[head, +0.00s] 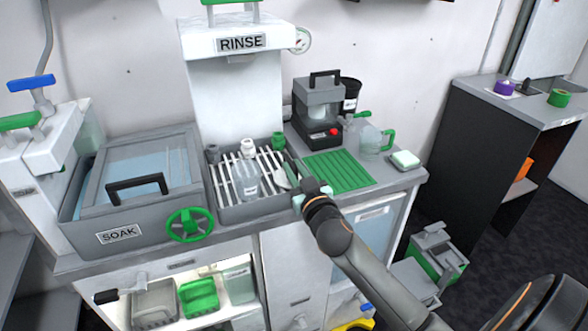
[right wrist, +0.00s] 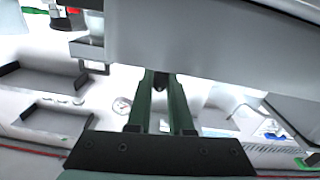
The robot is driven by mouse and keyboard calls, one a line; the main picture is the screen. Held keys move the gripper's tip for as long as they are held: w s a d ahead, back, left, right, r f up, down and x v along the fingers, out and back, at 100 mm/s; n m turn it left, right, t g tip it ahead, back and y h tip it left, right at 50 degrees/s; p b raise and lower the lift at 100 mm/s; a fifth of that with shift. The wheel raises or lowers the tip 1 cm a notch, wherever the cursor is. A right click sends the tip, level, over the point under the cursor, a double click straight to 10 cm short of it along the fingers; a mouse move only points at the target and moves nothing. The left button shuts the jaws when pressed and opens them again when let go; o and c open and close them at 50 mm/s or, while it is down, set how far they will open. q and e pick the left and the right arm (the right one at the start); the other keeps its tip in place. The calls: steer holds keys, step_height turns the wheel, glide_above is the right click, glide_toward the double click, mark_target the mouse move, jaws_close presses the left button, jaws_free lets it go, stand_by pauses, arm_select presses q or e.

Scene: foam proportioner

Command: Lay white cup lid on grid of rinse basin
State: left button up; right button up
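A pale, flat oval piece that looks like the white cup lid (head: 283,178) is at the right side of the rinse basin (head: 262,208), tilted or flat, I cannot tell. The basin's white slatted grid (head: 226,180) carries a clear cup (head: 246,181) and small white and green pieces at the back. My right gripper (head: 299,195) is at the basin's front right wall, close beside the pale piece. In the right wrist view its two green fingers (right wrist: 161,80) stand apart with a gap; no lid shows between them. A grey slab hides the area above the fingertips. My left gripper is out of view.
The soak basin (head: 75,213) with its green wheel (head: 189,224) stands left of the rinse basin. The mat is clear.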

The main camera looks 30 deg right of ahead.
steer(key=o, duration=0.4)
steer(key=shift+r, duration=0.1)
steer(key=v, duration=1.2)
steer(key=s+a+f+n+g+y, duration=0.1)
steer(key=s+a+f, duration=0.3)
steer(key=f, duration=0.5)
steer(key=s+a+f+n+g+y, duration=0.1)
steer(key=s+a+f+g+y, duration=0.3)
steer(key=a+f, duration=0.3)
steer(key=s+a+f+n+g+y, duration=0.2)
steer(key=s+a+f, duration=0.3)
steer(key=f, duration=0.7)
steer(key=shift+s+a+f+g, duration=0.2)
steer(key=shift+a+f+g, duration=0.15)
steer(key=shift+a+g, duration=0.35)
